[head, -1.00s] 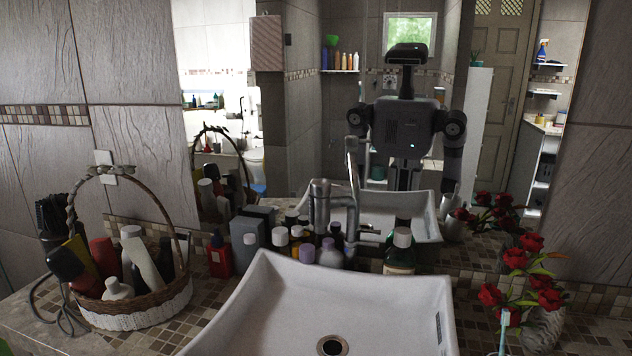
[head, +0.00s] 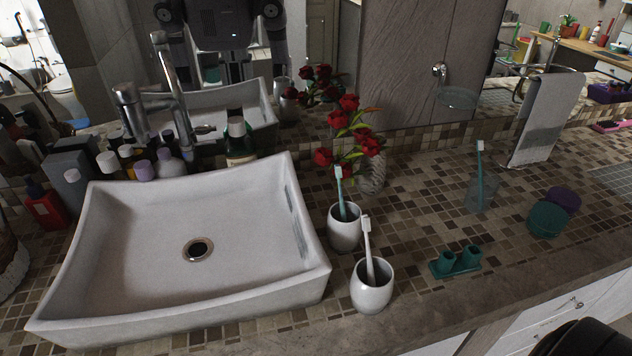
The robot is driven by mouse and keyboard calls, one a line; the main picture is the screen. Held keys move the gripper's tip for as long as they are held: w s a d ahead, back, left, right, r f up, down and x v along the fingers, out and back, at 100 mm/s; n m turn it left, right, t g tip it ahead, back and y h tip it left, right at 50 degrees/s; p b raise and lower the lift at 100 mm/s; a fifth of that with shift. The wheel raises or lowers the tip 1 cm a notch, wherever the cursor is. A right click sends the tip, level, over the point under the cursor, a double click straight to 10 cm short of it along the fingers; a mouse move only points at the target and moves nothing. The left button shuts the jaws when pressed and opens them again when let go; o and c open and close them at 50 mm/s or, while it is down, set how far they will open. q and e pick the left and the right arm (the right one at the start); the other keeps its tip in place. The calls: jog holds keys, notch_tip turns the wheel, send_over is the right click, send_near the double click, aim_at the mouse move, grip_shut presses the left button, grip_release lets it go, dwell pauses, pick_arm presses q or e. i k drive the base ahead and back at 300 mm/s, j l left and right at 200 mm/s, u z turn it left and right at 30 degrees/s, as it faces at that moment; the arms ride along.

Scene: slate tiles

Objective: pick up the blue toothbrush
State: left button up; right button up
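A blue toothbrush (head: 480,165) stands in a clear glass (head: 480,196) on the tiled counter, right of the middle, its white bristles up. A teal-looking toothbrush (head: 340,188) leans in a white cup (head: 344,232) beside the sink. A white toothbrush (head: 368,246) stands in a second white cup (head: 372,292) nearer the front edge. Neither of my grippers shows in the head view. A dark rounded part at the bottom right corner looks like part of my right arm.
The white sink (head: 120,240) fills the left. Red roses in a vase (head: 373,178) stand behind the cups. A teal holder (head: 456,262) and round teal container (head: 546,220) lie near the glass. A towel (head: 548,115) hangs at the back right. Counter around the glass is mostly clear.

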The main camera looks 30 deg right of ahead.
aim_at(338, 168)
jog(key=j+z, duration=0.15)
jog(key=z, duration=0.3)
jog(key=k+j+z, duration=0.1)
jog(key=z, duration=0.35)
jog(key=k+j+z, duration=0.1)
jog(key=z, duration=0.35)
